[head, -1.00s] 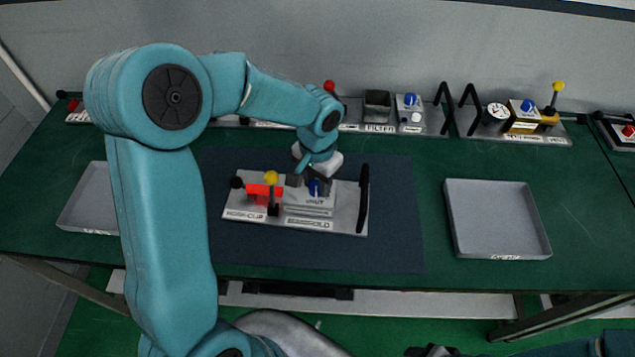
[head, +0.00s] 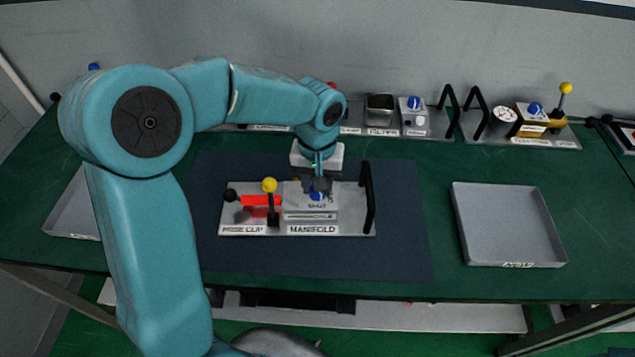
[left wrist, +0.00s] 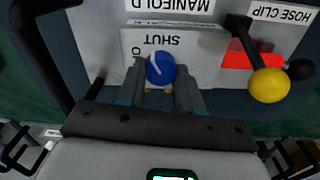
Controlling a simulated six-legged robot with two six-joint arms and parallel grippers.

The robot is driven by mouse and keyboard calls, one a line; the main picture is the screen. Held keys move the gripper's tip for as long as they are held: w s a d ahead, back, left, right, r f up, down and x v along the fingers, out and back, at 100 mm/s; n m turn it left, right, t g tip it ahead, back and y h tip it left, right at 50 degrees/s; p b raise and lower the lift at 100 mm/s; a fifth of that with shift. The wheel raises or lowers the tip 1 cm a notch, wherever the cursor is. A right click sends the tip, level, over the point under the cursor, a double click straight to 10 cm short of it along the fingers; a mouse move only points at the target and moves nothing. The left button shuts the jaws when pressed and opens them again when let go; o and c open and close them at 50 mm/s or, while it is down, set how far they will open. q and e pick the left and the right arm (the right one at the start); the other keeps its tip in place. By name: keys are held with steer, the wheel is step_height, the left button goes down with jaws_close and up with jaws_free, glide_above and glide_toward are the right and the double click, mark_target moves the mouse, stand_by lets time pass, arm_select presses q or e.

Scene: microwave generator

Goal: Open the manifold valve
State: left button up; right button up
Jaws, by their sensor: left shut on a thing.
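The manifold unit (head: 300,230) is a grey plate on the dark mat, with MANIFOLD and HOSE CLIP labels. Its blue round valve knob (left wrist: 160,68) has a white stripe, slanting to the upper left in the left wrist view. SHUT and part of an O show on the block beside it. My left gripper (left wrist: 159,84) is shut on the knob, one finger on each side. In the head view the left gripper (head: 317,188) points down over the knob (head: 317,196) and partly hides it. My right gripper is not in view.
A yellow-topped lever (head: 270,185) and red hose clip (head: 257,200) stand left of the knob, and a black handle (head: 367,195) stands right. A grey tray (head: 508,225) lies right, another (head: 72,215) left. Other units line the back. The mat's front is clear.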

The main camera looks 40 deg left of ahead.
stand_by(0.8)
arm_select(q)
steer(key=o, duration=1)
steer(key=shift+o, duration=0.2)
step_height(320, 180, up, 16)
steer(key=shift+r, duration=0.25)
